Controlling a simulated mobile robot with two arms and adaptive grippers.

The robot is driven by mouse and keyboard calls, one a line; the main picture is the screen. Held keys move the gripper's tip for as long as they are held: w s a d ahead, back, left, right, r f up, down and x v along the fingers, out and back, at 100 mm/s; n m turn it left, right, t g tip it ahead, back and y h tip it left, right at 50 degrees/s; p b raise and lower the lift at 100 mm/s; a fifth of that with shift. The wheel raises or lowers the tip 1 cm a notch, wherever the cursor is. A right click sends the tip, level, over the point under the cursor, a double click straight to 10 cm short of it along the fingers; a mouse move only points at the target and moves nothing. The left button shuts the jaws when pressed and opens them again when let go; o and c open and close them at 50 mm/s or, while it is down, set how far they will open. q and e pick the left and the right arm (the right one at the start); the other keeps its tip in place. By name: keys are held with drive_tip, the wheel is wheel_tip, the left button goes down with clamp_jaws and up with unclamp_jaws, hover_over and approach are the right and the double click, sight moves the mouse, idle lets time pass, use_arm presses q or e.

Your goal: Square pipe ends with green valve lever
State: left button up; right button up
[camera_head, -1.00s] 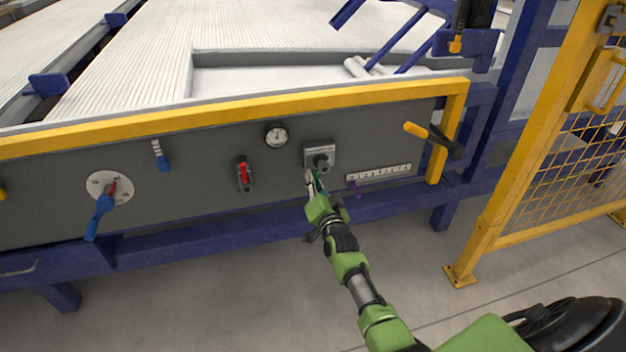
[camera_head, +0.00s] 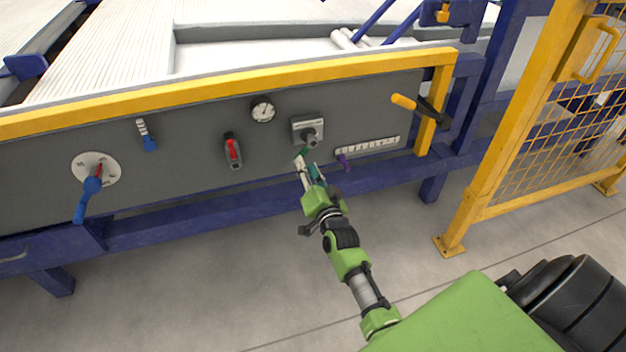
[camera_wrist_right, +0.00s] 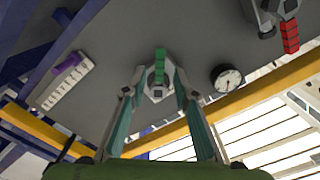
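The green valve lever (camera_head: 303,152) hangs down to the left below a grey valve box (camera_head: 307,131) on the dark panel. In the right wrist view the lever (camera_wrist_right: 160,66) shows between and just beyond my fingertips. My right gripper (camera_head: 308,168) is just below the lever in the head view. Its two teal-and-grey fingers are spread, with a clear gap in the wrist view (camera_wrist_right: 157,93); I cannot tell whether they touch the valve. Long white pipes (camera_head: 105,50) lie side by side behind the panel; their squareness cannot be judged. My left gripper is not in view.
The panel also carries a gauge (camera_head: 263,110), a red lever (camera_head: 234,150), a blue-handled dial (camera_head: 90,185), a purple lever (camera_head: 343,160) and an orange handle (camera_head: 404,102). A yellow rail (camera_head: 220,84) edges the top. A yellow mesh fence (camera_head: 540,150) stands right.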

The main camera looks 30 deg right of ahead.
drive_tip(key=v, duration=0.5)
drive_tip(key=shift+s+a, duration=0.15)
drive_tip(key=shift+s, duration=0.2)
